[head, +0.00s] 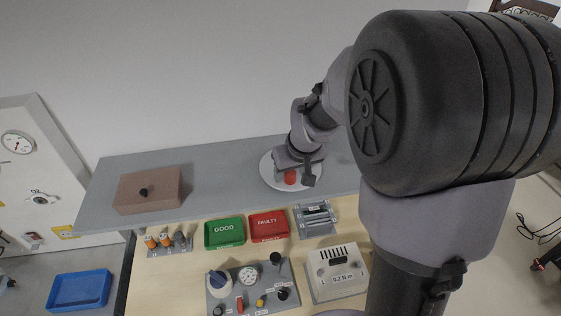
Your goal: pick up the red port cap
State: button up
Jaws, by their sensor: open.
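The red port cap (290,177) is a small red round piece on a white round dish (268,174) on the grey shelf. My gripper (297,172) is over the dish, right at the red cap. One dark finger shows just to the right of the cap, and the gripper body is above and behind it. The gripper is open. I cannot tell whether a finger touches the cap. My arm hides the right part of the shelf.
A brown box with a black knob (148,190) stands on the shelf's left. Below are a green GOOD tray (225,232), a red FAULTY tray (269,225), a grey slotted holder (316,218), a white torque device (338,272) and a knob panel (253,287). A blue bin (79,290) is lower left.

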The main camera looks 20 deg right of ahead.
jog(key=shift+s+r, duration=0.15)
jog(key=shift+s, duration=0.05)
jog(key=shift+c, duration=1.1)
grip_shut()
